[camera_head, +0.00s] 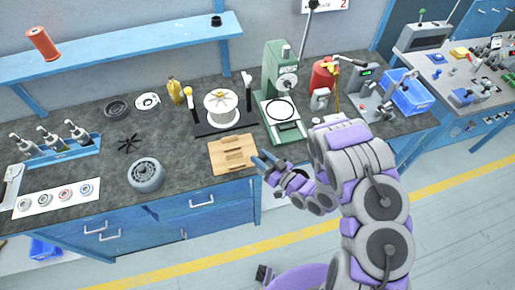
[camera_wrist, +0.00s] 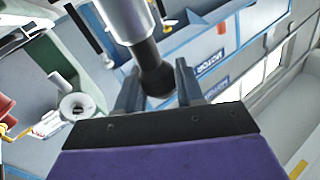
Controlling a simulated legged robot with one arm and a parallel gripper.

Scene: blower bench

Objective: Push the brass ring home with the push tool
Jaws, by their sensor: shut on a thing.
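My gripper (camera_head: 263,164) is at the front edge of the bench, just right of the wooden block in the head view. In the wrist view, my gripper (camera_wrist: 157,88) has its two fingers around the dark, rounded end of a grey cylindrical tool (camera_wrist: 128,18), which looks like the push tool. The tool extends up out of the wrist picture; I cannot make it out in the head view. I cannot pick out the brass ring for certain. A round grey housing (camera_head: 146,175) sits on the bench, left of my gripper.
A wooden block (camera_head: 232,153) lies close to my gripper. A white card (camera_head: 57,198) with several small round parts lies at the left. A green press (camera_head: 281,90), a white spool (camera_head: 221,106) and a red canister (camera_head: 323,76) stand behind. Bench (camera_head: 190,170) is clear between housing and block.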

